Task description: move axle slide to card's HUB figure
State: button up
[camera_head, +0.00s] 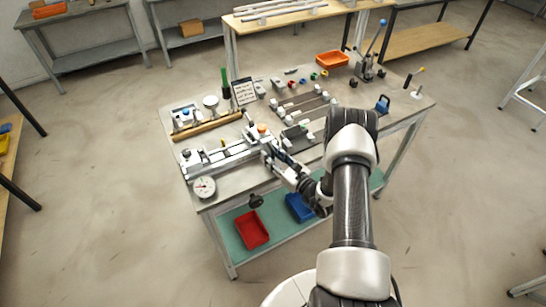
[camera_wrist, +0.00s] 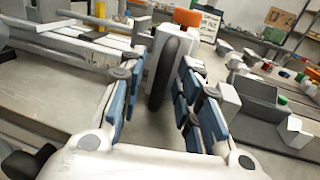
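The frame jig (camera_head: 222,157) lies along the left front of the bench. A light slide block with an orange knob (camera_head: 262,128) stands at its right end; I take this as the axle slide. In the wrist view the orange knob (camera_wrist: 187,17) tops the pale block, with a dark upright disc (camera_wrist: 166,72) in front. My gripper (camera_head: 270,152) is beside it; in the wrist view its blue-padded fingers (camera_wrist: 164,70) are apart, one on each side of the disc. Contact is unclear. The card (camera_head: 244,91) stands behind, also in the wrist view (camera_wrist: 209,25); its figures are too small to read.
A round dial (camera_head: 204,187) sits at the jig's left front. A grey tray (camera_wrist: 262,100) lies right of my fingers. Rods (camera_head: 300,103), an orange bin (camera_head: 332,59) and a lever press (camera_head: 368,68) stand farther back right. The bench's front edge is close below my gripper.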

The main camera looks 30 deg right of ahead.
grip_shut()
dwell(0.3)
dwell(0.5)
